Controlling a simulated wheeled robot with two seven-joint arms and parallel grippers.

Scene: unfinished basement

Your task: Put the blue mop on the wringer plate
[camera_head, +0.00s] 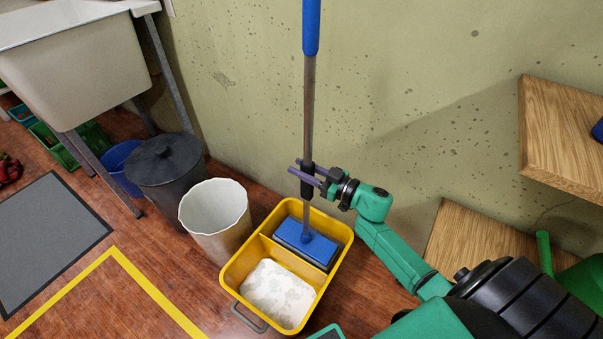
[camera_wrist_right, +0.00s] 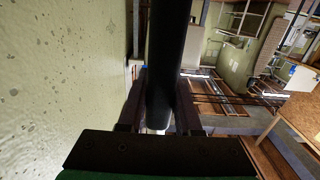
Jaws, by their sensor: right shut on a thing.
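The blue mop (camera_head: 309,90) stands upright, with a blue-topped grey pole and a flat blue head (camera_head: 300,236). Its head is inside the back compartment of the yellow bucket (camera_head: 262,246), over a dark surface that may be the wringer plate. I cannot tell whether the head touches it or hovers just above. My right gripper (camera_head: 306,174) is shut on the black sleeve of the mop pole, above the bucket. In the right wrist view the dark pole (camera_wrist_right: 168,65) runs between the fingers. My left gripper is not in view.
The bucket's front compartment holds a whitish, mottled surface (camera_head: 278,292). A white bin (camera_head: 216,222) stands close at its left, with a lidded dark bin (camera_head: 165,165) behind. The wall is behind the mop. Wooden shelves (camera_head: 560,130) stand at the right.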

